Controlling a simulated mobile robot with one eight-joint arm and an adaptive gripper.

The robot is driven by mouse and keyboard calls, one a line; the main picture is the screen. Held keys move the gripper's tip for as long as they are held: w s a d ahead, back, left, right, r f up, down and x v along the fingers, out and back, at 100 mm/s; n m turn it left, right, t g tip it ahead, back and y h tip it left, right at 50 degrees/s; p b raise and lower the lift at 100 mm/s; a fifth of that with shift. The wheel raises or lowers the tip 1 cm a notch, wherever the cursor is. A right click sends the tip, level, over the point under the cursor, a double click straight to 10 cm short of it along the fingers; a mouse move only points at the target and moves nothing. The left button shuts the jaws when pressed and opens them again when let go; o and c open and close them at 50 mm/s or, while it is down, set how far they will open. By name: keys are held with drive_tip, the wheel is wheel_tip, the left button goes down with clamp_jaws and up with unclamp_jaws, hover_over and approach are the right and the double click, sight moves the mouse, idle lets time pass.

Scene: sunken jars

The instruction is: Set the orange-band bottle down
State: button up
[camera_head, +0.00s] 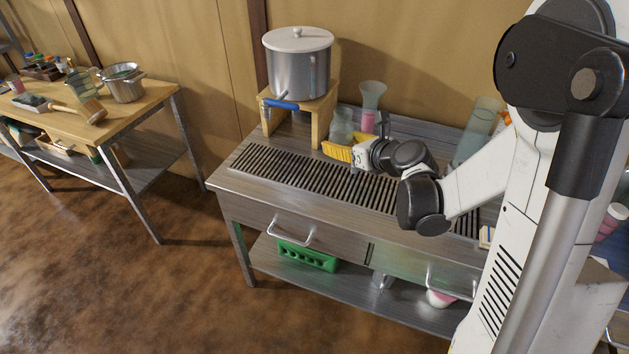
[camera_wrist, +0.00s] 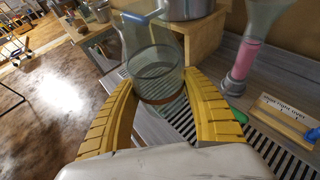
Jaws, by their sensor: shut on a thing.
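My gripper (camera_head: 345,153) has yellow ribbed fingers and is over the slotted grate of the metal bench. It is shut on a clear glass bottle (camera_head: 341,124), with a finger on each side. In the wrist view the bottle (camera_wrist: 153,52) stands roughly upright between the fingers (camera_wrist: 165,105). A brownish-orange band circles its base, and its inside looks empty. The grate (camera_head: 290,177) shows below and through the glass in the wrist view (camera_wrist: 180,118). I cannot tell whether the base touches it.
A lidded steel pot (camera_head: 298,70) with a blue-handled tap stands on a wooden stand (camera_head: 323,112) behind left. A flared glass vessel with pink contents (camera_head: 369,107) is close behind the bottle. A lettered plaque (camera_wrist: 285,117) lies right. The grate's left part is clear.

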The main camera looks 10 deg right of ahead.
drive_tip(key=w+d+f+b, duration=0.1)
drive_tip(key=w+d+f, duration=0.4)
drive_tip(key=w+f, duration=0.35)
drive_tip(key=b, duration=0.4)
hover_over(310, 177)
drive_tip(key=shift+n+y, duration=0.3)
wheel_tip(310, 177, down, 8)
drive_tip(key=shift+s, duration=0.1)
drive_tip(key=shift+f+b, duration=1.2)
drive_tip(key=shift+f, duration=0.75)
drive_tip(key=shift+f, duration=0.15)
drive_tip(key=o, duration=1.4)
